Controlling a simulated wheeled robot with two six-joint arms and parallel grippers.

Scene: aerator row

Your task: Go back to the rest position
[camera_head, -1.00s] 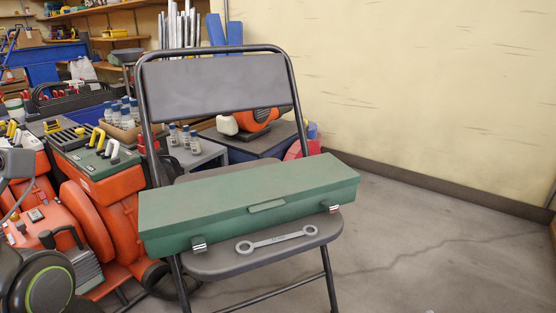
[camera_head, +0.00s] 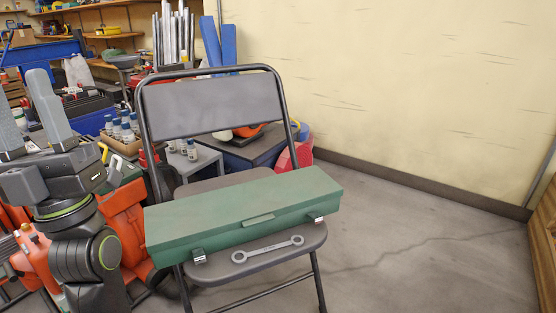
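My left gripper (camera_head: 22,95) is at the left side of the head view, pointing up, its two grey fingers apart with nothing between them. It is left of the folding chair (camera_head: 212,105) and clear of it. A closed green toolbox (camera_head: 245,215) lies on the chair's seat, with two metal latches on its front. A double-ended wrench (camera_head: 268,248) lies on the seat in front of the toolbox. My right gripper is not in view.
Orange machines (camera_head: 125,225) stand behind my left arm. Small bottles (camera_head: 122,128) and a grey side table (camera_head: 200,165) are behind the chair. Open concrete floor (camera_head: 420,250) lies to the right, with a wooden piece (camera_head: 545,240) at the right edge.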

